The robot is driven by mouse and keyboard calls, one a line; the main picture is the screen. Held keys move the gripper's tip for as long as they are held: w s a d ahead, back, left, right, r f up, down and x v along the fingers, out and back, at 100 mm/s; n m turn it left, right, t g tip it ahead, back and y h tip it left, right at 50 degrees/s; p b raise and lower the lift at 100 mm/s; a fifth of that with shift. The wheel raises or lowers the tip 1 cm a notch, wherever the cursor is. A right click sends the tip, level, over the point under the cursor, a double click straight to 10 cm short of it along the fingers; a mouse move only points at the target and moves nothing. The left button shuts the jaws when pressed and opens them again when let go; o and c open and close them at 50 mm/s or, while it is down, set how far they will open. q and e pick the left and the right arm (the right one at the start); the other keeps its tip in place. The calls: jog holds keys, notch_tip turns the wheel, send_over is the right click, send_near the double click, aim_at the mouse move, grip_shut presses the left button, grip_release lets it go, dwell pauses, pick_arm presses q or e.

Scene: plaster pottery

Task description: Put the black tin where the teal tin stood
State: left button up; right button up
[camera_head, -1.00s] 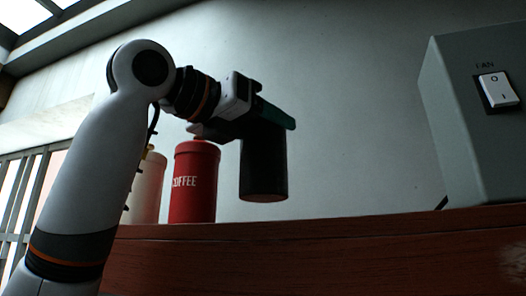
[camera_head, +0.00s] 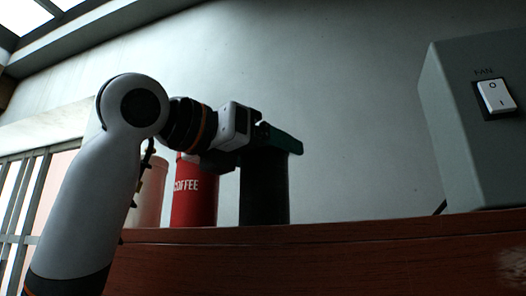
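The black tin (camera_head: 264,190) is upright at the middle of the wooden shelf, just right of the red coffee tin (camera_head: 194,197). Its foot meets the line of the shelf's front edge, so I cannot tell whether it rests on the shelf. My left gripper (camera_head: 278,142), with a dark teal finger, is shut on the black tin at its top. No teal tin shows in view. My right gripper is not in view.
A pale tin (camera_head: 149,190) stands left of the red one, partly behind my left arm. A grey fan switch box (camera_head: 460,150) stands at the right. The shelf (camera_head: 360,228) is clear between the black tin and the box.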

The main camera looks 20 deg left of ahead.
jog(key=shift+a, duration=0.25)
pick_arm(q)
jog(key=shift+r, duration=0.2)
jog(key=b+v, duration=0.4)
jog(key=v, duration=0.8)
jog(key=shift+f+b, duration=0.15)
jog(key=shift+b, duration=0.2)
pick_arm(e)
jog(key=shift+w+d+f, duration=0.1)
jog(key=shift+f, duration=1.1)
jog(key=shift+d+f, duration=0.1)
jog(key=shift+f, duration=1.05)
